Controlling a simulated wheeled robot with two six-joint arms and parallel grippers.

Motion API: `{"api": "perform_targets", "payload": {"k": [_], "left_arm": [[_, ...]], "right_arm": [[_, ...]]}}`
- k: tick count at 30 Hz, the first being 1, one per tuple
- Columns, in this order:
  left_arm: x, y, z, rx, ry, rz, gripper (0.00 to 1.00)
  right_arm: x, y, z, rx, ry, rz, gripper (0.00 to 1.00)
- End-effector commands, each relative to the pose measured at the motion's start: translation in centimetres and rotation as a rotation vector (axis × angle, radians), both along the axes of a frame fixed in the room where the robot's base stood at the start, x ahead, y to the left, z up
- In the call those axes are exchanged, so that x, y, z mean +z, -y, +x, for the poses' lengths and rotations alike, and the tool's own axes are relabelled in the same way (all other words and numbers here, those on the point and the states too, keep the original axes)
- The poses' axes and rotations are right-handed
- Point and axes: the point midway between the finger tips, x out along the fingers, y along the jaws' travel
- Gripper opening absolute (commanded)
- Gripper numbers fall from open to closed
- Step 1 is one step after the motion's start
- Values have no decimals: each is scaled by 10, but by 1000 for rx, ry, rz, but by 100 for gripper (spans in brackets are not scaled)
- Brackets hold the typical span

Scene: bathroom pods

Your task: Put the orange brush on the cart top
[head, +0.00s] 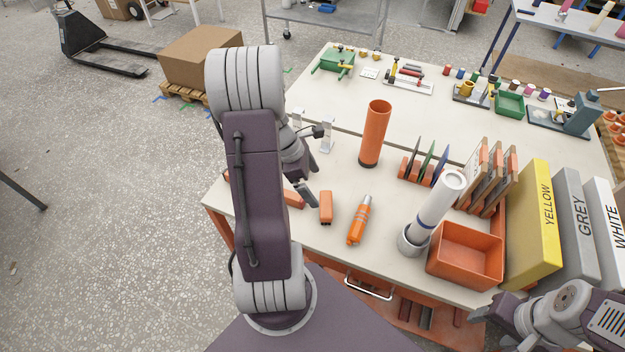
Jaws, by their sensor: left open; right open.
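No object is clearly a brush. An orange tool with a grey end (360,220) lies near the front of the pale worktop (345,240), and a small orange block (326,207) lies to its left. Another orange piece (295,199) is partly hidden by my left arm. The worktop has an orange frame; I cannot tell whether it is the cart top. My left gripper (314,165) is open and empty above the worktop's left side, near the orange block. My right gripper (490,326) is open at the lower right, in front of the worktop edge.
An orange cylinder (375,132) stands upright behind the orange tool. A white tube in a grey cup (411,240), an orange bin (467,262) and a yellow labelled binder (532,220) crowd the right. Upright boards in a rack (425,168) stand behind. The front left worktop has bare room.

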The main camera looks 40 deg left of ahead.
Motion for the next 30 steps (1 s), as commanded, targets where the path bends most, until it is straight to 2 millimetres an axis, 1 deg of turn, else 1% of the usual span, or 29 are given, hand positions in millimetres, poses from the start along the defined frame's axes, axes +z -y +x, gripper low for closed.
{"api": "perform_targets", "payload": {"k": [3, 5, 7, 8, 9, 11, 12, 14, 15, 18, 21, 30], "left_arm": [[2, 1, 0, -10, 0, 3, 100], [3, 11, 0, -91, 5, 27, 100], [6, 37, -3, -328, 22, 97, 100], [7, 51, -6, -474, 34, 138, 100], [9, 71, -10, -694, 56, 199, 100], [13, 98, -20, -1038, 96, 287, 100], [15, 114, -27, -1264, 126, 341, 100], [18, 134, -36, -1579, 174, 414, 100], [19, 145, -42, -1763, 204, 454, 100], [21, 161, -52, -2075, 261, 519, 100], [22, 166, -55, -2186, 281, 542, 100], [22, 165, -54, -2184, 280, 541, 100]], "right_arm": [[0, 0, 0, 0, 0, 0, 58], [0, 0, 0, 0, 0, 0, 58], [0, 0, 0, 0, 0, 0, 58], [0, 0, 0, 0, 0, 0, 58], [0, 0, 0, 0, 0, 0, 58], [0, 0, 0, 0, 0, 0, 58], [0, 0, 0, 0, 0, 0, 58], [0, 0, 0, 0, 0, 0, 58], [0, 0, 0, 0, 0, 0, 58], [0, 0, 0, 0, 0, 0, 58], [0, 0, 0, 0, 0, 0, 58], [0, 0, 0, 0, 0, 0, 58]]}}
